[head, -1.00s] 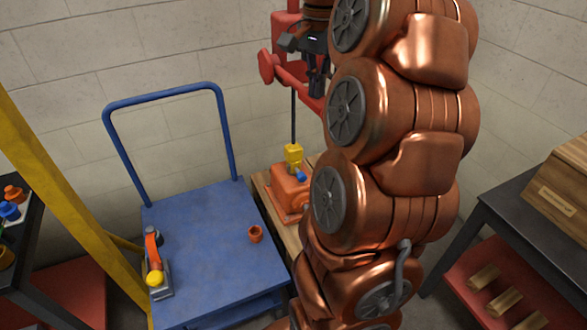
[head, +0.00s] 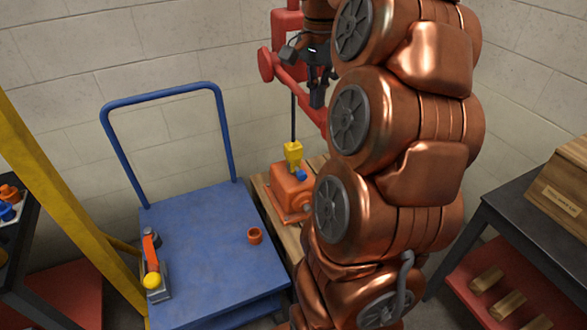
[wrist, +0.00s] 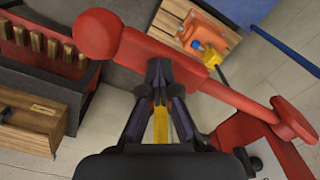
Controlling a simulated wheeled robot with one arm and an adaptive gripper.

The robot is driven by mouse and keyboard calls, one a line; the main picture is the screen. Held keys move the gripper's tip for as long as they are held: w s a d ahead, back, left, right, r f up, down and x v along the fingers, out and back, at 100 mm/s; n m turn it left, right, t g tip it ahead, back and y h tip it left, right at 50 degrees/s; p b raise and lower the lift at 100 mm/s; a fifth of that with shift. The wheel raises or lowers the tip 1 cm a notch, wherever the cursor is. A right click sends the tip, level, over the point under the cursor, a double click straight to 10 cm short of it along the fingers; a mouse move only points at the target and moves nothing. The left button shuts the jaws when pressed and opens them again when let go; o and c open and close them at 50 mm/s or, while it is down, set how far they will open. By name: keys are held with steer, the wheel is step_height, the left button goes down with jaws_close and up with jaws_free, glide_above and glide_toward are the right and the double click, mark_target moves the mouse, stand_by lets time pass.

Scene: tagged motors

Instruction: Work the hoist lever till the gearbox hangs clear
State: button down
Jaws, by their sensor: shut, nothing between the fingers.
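The orange gearbox (head: 290,190) sits on a wooden pallet (head: 270,205), with a yellow hook block (head: 293,154) above it on a dark line. In the wrist view the gearbox (wrist: 190,25) shows beyond a long red bar. The red hoist (head: 287,22) stands by the wall. My arm hides part of the hoist.
A yellow post (head: 50,185) stands farther left. A dark bench (head: 530,230) with a wooden box (head: 565,190) is on the right.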

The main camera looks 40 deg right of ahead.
steer(key=shift+w+f+b, duration=0.1)
steer(key=shift+f+b, duration=0.95)
steer(key=shift+f, duration=0.95)
steer(key=shift+f, duration=0.45)
steer(key=f+b, duration=0.1)
steer(key=w+f+b, duration=0.1)
steer(key=f, duration=0.1)
steer(key=shift+d+f, duration=0.15)
steer(key=shift+d, duration=0.05)
step_height(320, 180, up, 18)
steer(key=p, duration=1.1)
glide_above(316, 112)
steer(key=w+d, duration=0.2)
steer(key=shift+w+d+f, duration=0.1)
steer(key=shift+w, duration=0.1)
steer(key=shift+f, duration=0.2)
